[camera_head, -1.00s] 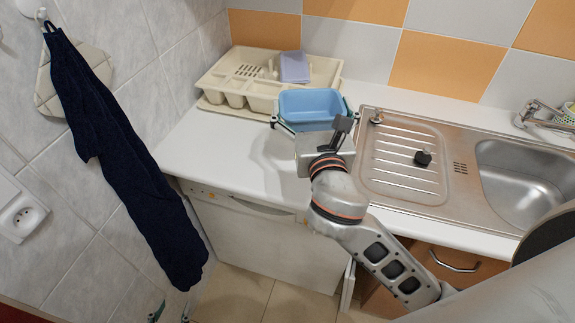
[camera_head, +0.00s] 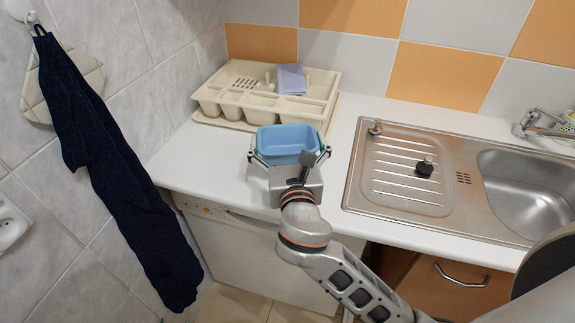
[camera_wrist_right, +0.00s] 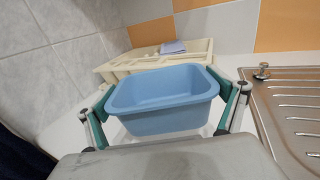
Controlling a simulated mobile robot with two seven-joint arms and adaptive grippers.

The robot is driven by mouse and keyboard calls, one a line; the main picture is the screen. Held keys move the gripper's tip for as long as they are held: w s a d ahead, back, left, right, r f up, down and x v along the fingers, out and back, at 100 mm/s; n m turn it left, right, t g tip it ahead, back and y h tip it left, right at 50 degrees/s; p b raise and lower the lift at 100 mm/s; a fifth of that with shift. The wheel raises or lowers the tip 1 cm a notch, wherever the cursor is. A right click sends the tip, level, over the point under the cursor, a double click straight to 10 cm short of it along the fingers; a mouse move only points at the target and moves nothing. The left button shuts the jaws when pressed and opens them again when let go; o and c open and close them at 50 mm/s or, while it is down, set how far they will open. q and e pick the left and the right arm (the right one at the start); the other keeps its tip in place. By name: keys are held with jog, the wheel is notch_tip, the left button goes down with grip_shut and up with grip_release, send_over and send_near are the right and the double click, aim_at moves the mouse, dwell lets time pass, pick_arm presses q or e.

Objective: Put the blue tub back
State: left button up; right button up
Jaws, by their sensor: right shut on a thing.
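The blue tub (camera_head: 287,150) is an open, empty rectangular tub, held upright above the front part of the white counter. It also shows in the right wrist view (camera_wrist_right: 165,120). My right gripper (camera_head: 288,157) is shut on the tub, with one finger against each short side. In the right wrist view the green-padded fingers (camera_wrist_right: 167,103) press on both ends of the tub. The exact gap under the tub is hard to tell. My left gripper is out of view.
A cream cutlery tray (camera_head: 237,110) with a folded lilac cloth (camera_head: 291,79) stands behind the tub. A steel sink (camera_head: 400,205) with a black plug (camera_head: 425,167) is to the right. A dark towel (camera_head: 100,160) hangs on the left wall. The counter (camera_head: 205,165) left of the tub is clear.

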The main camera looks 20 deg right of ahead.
notch_tip(320, 180, down, 2)
jog(key=shift+f, duration=0.2)
notch_tip(320, 180, down, 4)
jog(key=shift+f+b, duration=0.1)
jog(key=shift+b, duration=0.6)
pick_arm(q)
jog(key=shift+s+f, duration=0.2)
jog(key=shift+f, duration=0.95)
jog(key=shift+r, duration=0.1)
pick_arm(e)
jog(key=o, duration=1)
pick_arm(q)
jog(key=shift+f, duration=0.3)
pick_arm(e)
jog(key=v, duration=1.2)
